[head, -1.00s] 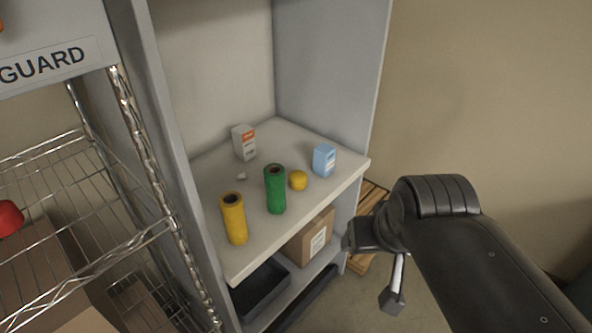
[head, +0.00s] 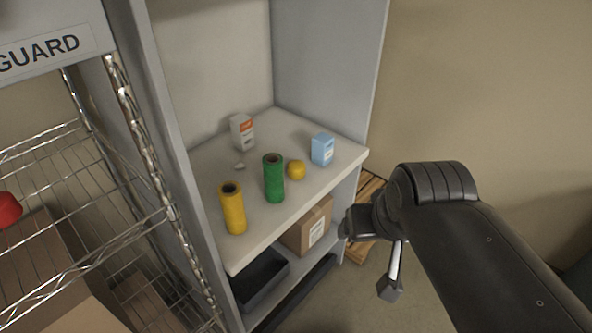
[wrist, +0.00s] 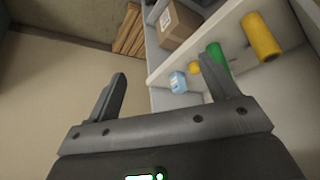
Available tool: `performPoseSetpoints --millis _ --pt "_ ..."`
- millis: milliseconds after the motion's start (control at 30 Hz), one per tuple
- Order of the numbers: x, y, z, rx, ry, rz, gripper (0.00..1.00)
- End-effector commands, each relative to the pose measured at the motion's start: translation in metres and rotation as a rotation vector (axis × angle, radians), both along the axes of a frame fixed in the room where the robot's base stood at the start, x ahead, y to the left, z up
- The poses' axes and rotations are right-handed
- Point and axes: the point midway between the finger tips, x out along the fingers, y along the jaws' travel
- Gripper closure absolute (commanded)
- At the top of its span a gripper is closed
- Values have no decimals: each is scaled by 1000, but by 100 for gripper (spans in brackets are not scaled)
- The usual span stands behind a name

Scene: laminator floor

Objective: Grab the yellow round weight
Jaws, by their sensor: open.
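The yellow round weight (head: 296,170) sits on the white shelf top, just right of a green roll (head: 273,178) and left of a light blue box (head: 322,149). In the wrist view the weight (wrist: 194,68) shows small, beyond the right finger and partly close to the green roll. My gripper (wrist: 160,85) is open and empty, with its two fingers spread. It is off the shelf's front edge, apart from the weight. In the head view my arm is at the right, and the fingertips are not clearly seen.
A yellow roll (head: 233,208) stands left of the green roll. A white and orange box (head: 242,131) stands at the back. The shelf top (head: 262,224) has side walls. A cardboard box (head: 308,226) and black tray (head: 259,279) are below. A wire rack (head: 80,215) is at left.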

Motion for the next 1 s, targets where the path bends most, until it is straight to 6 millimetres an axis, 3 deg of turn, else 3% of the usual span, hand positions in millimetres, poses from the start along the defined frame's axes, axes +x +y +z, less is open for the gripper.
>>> performPoseSetpoints --millis 167,267,633,1000 --pt "5 0 2 0 2 2 21" --pt "19 2 5 0 8 9 21" --pt "130 18 15 -3 38 52 21" --pt "251 44 -18 -6 66 96 21"
